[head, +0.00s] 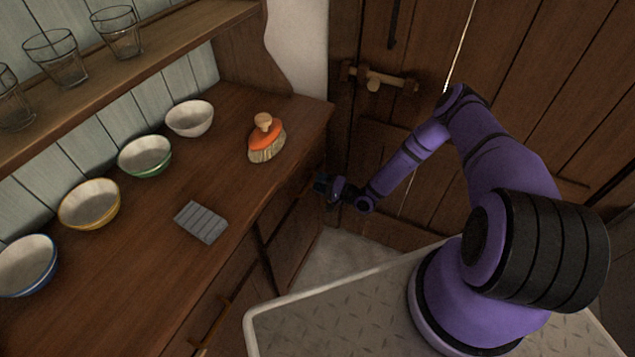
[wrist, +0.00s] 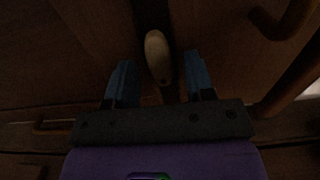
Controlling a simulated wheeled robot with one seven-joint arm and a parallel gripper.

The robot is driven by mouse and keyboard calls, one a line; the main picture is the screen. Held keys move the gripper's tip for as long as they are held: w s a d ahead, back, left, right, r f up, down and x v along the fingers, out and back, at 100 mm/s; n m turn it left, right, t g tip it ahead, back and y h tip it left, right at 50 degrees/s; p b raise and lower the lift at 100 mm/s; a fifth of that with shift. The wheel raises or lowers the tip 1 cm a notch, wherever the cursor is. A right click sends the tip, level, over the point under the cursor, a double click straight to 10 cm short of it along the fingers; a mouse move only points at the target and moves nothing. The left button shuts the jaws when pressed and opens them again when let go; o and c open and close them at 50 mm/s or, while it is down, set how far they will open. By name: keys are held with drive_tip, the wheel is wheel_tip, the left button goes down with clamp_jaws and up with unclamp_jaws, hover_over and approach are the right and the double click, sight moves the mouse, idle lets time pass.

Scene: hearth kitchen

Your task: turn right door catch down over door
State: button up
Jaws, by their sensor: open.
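The door catch (wrist: 158,57) is a pale oval wooden piece in the wrist view, just ahead of my gripper and between the lines of its two fingers. Its long side runs nearly up and down in that picture. It sits by a dark strip between brown wooden panels. My gripper (wrist: 160,74) is open, with blue-grey fingers on either side of the catch; I cannot tell whether they touch it. In the head view my gripper (head: 328,187) is low by the dresser's front (head: 290,228), where the catch is hidden.
A curved handle (wrist: 289,22) is close at upper right in the wrist view. The dresser top (head: 130,255) holds several bowls, an orange brush (head: 267,140) and a grey slab (head: 201,222). Behind my arm stands a plank door (head: 520,75) with a wooden latch (head: 378,80).

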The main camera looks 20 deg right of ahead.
drive_tip(key=shift+w+a, duration=0.25)
clamp_jaws()
drive_tip(key=shift+w+d+f+n, duration=0.25)
drive_tip(key=shift+f+n, duration=0.1)
drive_tip(key=shift+n, duration=2.65)
drive_tip(key=shift+w+d+f+n, duration=0.15)
drive_tip(key=shift+d+f+n, duration=0.2)
drive_tip(key=shift+n, duration=2.65)
drive_tip(key=shift+w+d+f+n, duration=0.2)
drive_tip(key=shift+f+n, duration=0.2)
drive_tip(key=shift+n, duration=2.6)
